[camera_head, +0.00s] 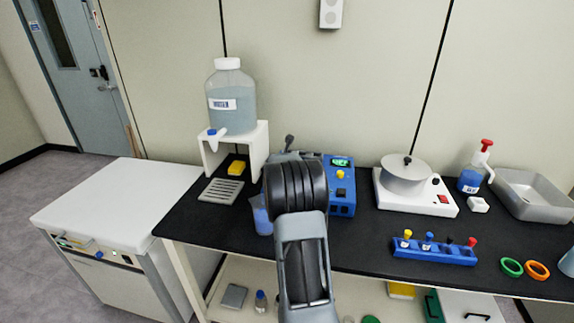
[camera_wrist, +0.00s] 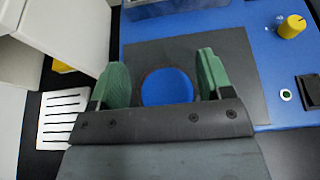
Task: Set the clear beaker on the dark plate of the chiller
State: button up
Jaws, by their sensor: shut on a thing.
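The clear beaker shows in the wrist view mainly as a round blue surface (camera_wrist: 168,87), with its clear wall hard to make out. My gripper (camera_wrist: 161,80) is shut on it, one green finger on each side. Behind and around the beaker lies the dark plate (camera_wrist: 235,62) of the blue chiller (camera_wrist: 215,22). The beaker lines up with the plate's left-middle part; I cannot tell if it touches. In the head view the chiller (camera_head: 342,198) is partly hidden by my arm, which also hides the plate and my fingers. A pale blue patch shows left of my arm, unclear what.
Left of the chiller are a slotted drip tray (camera_head: 221,190), a yellow block (camera_head: 237,167) and a white stand (camera_head: 259,143) bearing a large bottle (camera_head: 231,100). A white device with a round pan (camera_head: 405,178) and a blue rack (camera_head: 432,252) stand to the right.

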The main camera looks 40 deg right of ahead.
jog(key=shift+f, duration=0.1)
jog(key=o, duration=1.1)
jog(key=shift+c, duration=0.2)
